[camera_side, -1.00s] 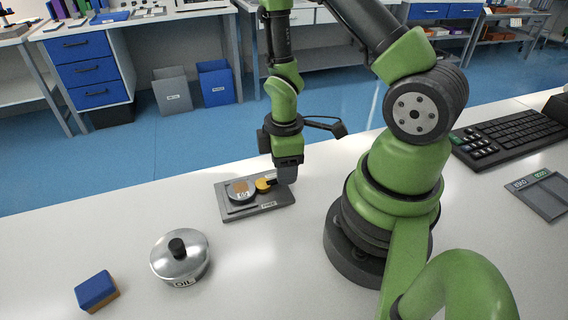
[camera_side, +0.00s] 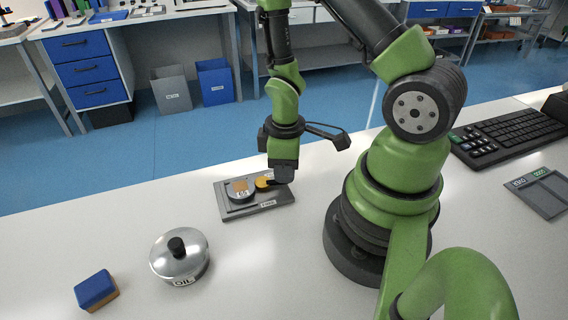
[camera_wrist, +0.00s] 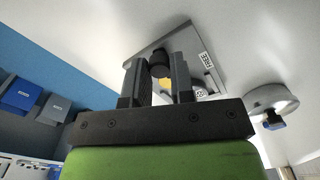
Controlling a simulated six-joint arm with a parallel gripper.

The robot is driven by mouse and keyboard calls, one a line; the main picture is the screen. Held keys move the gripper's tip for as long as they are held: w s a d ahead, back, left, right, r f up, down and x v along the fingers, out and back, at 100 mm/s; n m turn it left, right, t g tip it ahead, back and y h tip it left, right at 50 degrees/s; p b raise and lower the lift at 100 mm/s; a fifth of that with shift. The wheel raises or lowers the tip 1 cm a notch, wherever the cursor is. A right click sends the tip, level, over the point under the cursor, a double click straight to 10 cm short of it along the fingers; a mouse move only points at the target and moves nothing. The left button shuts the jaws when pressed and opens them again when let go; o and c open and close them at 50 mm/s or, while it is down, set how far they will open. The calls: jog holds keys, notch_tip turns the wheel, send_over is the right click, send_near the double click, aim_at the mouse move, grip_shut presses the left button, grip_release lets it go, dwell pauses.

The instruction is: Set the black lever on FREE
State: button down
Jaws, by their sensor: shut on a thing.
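The grey tester plate (camera_side: 232,212) lies on the white bench with a small white label (camera_side: 267,204) on its front edge. On it are a round grey gauge (camera_side: 240,195) with an orange-brown square on top and a yellow disc (camera_side: 264,181) beside it. My gripper (camera_side: 283,178) is low over the plate's right end. In the wrist view its two fingers (camera_wrist: 157,80) are closed around the black lever (camera_wrist: 160,60); the yellow disc (camera_wrist: 165,86) shows between them. The fingers hide part of the lever and the plate.
A silver lidded pot (camera_side: 180,258) with a black knob and a blue-and-brown block (camera_side: 97,290) stand at the front left. A black keyboard (camera_side: 512,136) and a grey panel (camera_side: 543,194) lie at the right. Bare bench lies between plate and pot.

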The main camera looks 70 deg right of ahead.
jog(key=m, duration=0.2)
jog(key=a+m, duration=0.1)
jog(key=m, duration=0.2)
jog(key=shift+s+a+m, duration=0.3)
jog(key=shift+s+a, duration=0.05)
jog(key=shift+a, duration=0.05)
jog(key=m, duration=0.1)
jog(key=a+m, duration=0.1)
jog(key=m, duration=0.2)
jog(key=shift+w+a+m, duration=0.15)
jog(key=shift+a+m, duration=0.1)
jog(key=shift+m, duration=0.05)
jog(key=c, duration=1)
grip_release()
jog(key=shift+r, duration=5)
